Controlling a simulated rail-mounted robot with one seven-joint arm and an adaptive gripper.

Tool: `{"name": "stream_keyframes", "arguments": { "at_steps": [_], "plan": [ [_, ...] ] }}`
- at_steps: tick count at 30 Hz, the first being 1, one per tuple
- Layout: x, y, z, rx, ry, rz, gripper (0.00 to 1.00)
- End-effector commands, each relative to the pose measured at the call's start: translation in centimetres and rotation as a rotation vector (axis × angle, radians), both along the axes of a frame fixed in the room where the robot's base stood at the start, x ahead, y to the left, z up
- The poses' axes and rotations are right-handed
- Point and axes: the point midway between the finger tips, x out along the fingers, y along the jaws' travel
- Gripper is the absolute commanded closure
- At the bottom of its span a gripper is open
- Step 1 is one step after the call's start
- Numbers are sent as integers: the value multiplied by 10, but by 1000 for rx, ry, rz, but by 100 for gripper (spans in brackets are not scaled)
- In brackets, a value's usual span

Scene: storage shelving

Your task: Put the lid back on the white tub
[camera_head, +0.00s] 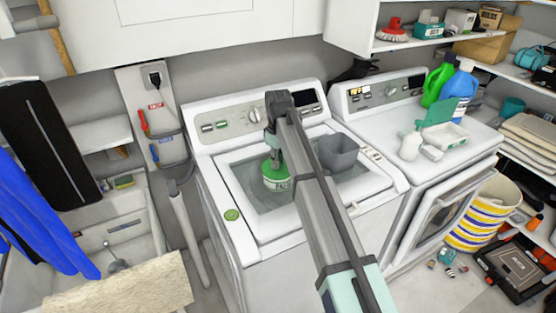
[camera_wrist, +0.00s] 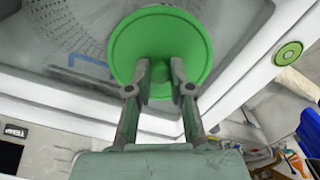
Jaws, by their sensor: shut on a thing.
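The white tub (camera_head: 277,184) has a green and white label and stands on the grey top panel of the left machine. A round green lid (camera_head: 269,166) is at the top of the tub; I cannot tell whether it is fully seated. In the wrist view the lid (camera_wrist: 160,28) is a wide green disc that hides the tub. My gripper (camera_head: 273,152) is above the tub, pointing down. In the wrist view its two fingers (camera_wrist: 160,88) are shut on the lid's middle part.
A grey bin (camera_head: 338,151) stands right of the tub, close to my arm. A small round green disc (camera_head: 232,215) lies on the machine's front left corner. Bottles (camera_head: 459,92) and a white box (camera_head: 447,137) stand on the right machine.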

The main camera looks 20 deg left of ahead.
Motion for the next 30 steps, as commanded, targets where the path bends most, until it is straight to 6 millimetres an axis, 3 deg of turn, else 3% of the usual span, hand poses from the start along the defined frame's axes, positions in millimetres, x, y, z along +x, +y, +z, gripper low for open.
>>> {"name": "stream_keyframes", "arguments": {
  "at_steps": [10,11,12,13,19,20,21,22,30],
  "plan": [
    [0,0,0,0,0,0,100],
    [0,0,0,0,0,0,69],
    [0,0,0,0,0,0,54],
    [0,0,0,0,0,0,50],
    [0,0,0,0,0,0,50],
    [0,0,0,0,0,0,46],
    [0,0,0,0,0,0,32],
    [0,0,0,0,0,0,26],
    [0,0,0,0,0,0,25]
  ]
}}
